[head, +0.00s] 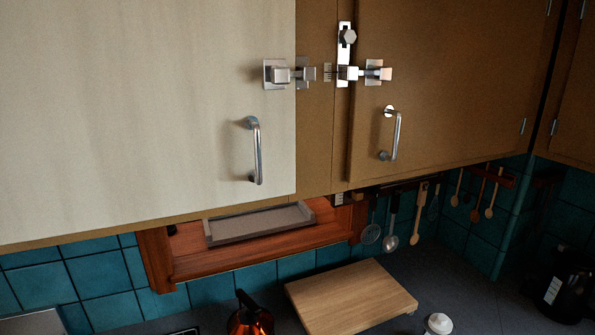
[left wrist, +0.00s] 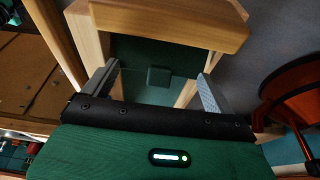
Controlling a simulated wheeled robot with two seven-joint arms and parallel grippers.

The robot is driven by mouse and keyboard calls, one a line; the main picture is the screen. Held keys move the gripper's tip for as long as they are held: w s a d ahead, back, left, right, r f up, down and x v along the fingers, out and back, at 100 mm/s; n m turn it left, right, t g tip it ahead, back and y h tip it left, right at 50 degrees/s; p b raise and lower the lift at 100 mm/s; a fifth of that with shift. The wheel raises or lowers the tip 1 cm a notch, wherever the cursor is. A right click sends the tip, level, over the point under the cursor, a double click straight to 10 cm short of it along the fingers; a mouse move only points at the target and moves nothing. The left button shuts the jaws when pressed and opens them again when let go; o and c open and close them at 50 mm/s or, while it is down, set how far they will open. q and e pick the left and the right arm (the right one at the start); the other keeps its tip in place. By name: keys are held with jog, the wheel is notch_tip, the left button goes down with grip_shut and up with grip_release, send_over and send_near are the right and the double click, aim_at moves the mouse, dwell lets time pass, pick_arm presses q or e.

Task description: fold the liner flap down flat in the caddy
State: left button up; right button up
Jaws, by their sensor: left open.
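In the left wrist view, my left gripper (left wrist: 158,74) is open, its two grey fingers spread apart with nothing visibly held. Beyond the fingers is a pale wooden frame (left wrist: 170,20) with a dark green panel (left wrist: 140,50) inside it. A small dark green block (left wrist: 158,77) shows between the fingers. I cannot tell whether these belong to the caddy or its liner flap. No caddy or flap can be made out for sure in the head view. Neither gripper shows in the head view.
In the head view, cabinets with a cream door (head: 130,110) and a brown door (head: 450,90) hang over the counter. A grey tray (head: 260,224) sits in a wooden recess. A cutting board (head: 350,295), a copper kettle (head: 250,318) and hanging utensils (head: 391,230) are below.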

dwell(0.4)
pick_arm(q)
jog(key=shift+r, duration=0.35)
notch_tip(320, 180, up, 7)
jog(key=shift+r, duration=0.15)
